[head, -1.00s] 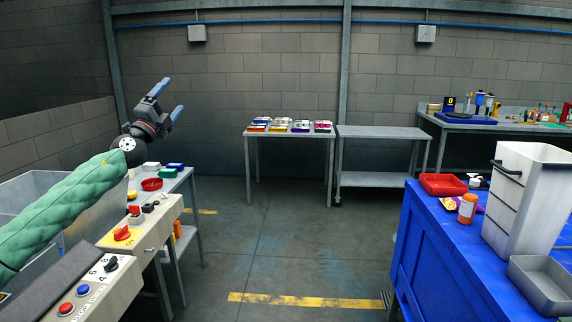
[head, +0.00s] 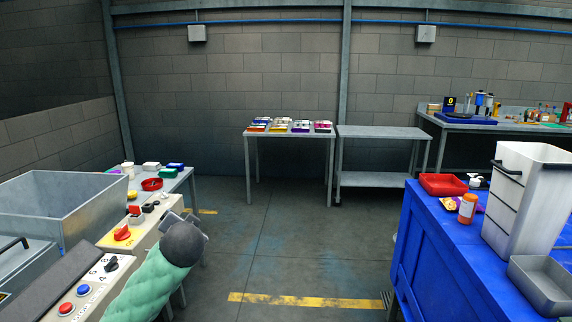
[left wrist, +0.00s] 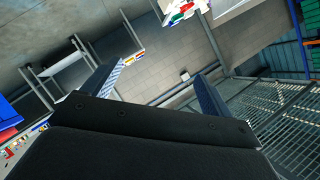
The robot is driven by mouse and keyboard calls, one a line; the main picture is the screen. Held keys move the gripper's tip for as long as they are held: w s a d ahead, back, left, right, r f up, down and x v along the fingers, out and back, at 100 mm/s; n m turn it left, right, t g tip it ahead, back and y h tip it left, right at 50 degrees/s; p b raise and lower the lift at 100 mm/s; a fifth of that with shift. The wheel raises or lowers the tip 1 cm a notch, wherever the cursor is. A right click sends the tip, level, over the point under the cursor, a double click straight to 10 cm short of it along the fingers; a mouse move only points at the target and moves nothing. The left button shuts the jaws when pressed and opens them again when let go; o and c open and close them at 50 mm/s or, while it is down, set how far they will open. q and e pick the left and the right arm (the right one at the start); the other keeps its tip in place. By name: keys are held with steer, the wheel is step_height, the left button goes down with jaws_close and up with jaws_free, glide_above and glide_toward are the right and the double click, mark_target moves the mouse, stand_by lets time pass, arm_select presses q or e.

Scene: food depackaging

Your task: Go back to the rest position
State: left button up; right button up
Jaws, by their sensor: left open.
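My left arm in its green sleeve (head: 150,288) comes up from the bottom left in the head view, with its dark grey joint beside the control panel. The left gripper itself is mostly hidden behind that joint in the head view. In the left wrist view my left gripper (left wrist: 160,72) has its two blue-grey fingers spread apart, with nothing between them. That view is tilted and shows the wall and room beyond the fingers. My right gripper is in neither view.
A control panel (head: 146,238) with buttons and knobs and a grey metal bin (head: 75,212) stand at the left. A blue workbench (head: 436,255) with a red tray (head: 443,184) and white crates (head: 525,205) stands at the right. The floor (head: 290,240) between is clear.

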arm_select(q)
steer(key=s+d+f+g+h, duration=0.2)
steer(key=s+d+f+g, duration=0.15)
steer(key=s+f, duration=0.6)
steer(key=s+d+f+g+h, duration=0.2)
steer(key=s+d+f+h, duration=0.15)
steer(key=s+f, duration=0.55)
steer(key=s+d+f+n+g, duration=0.1)
steer(key=s+f+g, duration=0.2)
steer(key=s+f, duration=0.7)
steer(key=s+d+f+n+g, duration=0.2)
steer(key=s+f, duration=0.9)
steer(key=s, duration=0.7)
steer(key=shift+d+f+g, duration=0.3)
steer(key=shift+g, duration=0.25)
steer(key=shift+h, duration=0.25)
